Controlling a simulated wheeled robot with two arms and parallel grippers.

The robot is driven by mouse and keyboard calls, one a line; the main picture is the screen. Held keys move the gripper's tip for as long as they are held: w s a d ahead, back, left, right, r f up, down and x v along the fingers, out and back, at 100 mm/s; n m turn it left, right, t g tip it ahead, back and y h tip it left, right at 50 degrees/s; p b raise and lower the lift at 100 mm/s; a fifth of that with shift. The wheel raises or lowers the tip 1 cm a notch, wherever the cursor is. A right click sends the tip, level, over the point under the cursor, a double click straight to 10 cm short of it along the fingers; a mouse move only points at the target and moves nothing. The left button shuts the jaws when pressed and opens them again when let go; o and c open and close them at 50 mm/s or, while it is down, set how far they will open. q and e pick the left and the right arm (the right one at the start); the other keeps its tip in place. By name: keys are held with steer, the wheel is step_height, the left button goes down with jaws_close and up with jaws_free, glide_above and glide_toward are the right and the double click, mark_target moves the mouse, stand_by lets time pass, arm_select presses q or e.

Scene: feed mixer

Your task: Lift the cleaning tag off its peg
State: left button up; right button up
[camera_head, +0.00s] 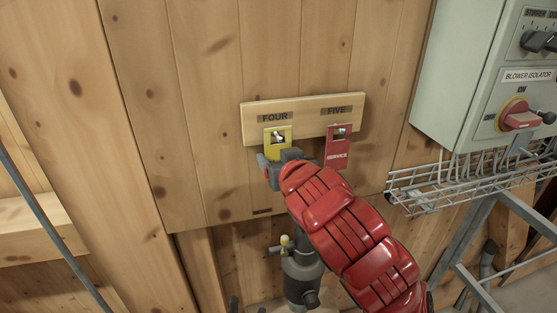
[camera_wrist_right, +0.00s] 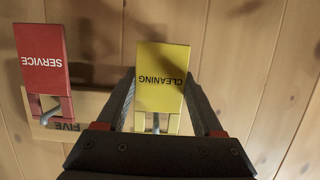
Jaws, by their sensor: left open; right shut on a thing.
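The yellow cleaning tag (camera_head: 277,134) hangs at the peg under the label FOUR on a wooden board. In the right wrist view the cleaning tag (camera_wrist_right: 163,62) appears upside down, with the metal peg (camera_wrist_right: 155,122) showing in its cut-out. My right gripper (camera_head: 272,160) is at the tag's lower part, partly hiding it. In the wrist view the fingers of my right gripper (camera_wrist_right: 160,78) are closed against the tag's two side edges. Whether the tag has come off the peg's hook at all, I cannot tell. My left gripper is not in view.
A red service tag (camera_head: 338,150) hangs on the peg under FIVE, close to the right of the yellow one. The board (camera_head: 305,107) is on a plank wall. A grey blower isolator cabinet (camera_head: 460,85) and a wire cable tray (camera_head: 425,195) stand out at the right.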

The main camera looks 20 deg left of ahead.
steer(key=shift+r, duration=0.2)
steer(key=s+d+b, duration=0.5)
steer(key=s+b, duration=0.1)
steer(key=s, duration=0.1)
steer(key=shift+s+d, duration=0.15)
steer(key=shift+s, duration=0.2)
stand_by(1.0)
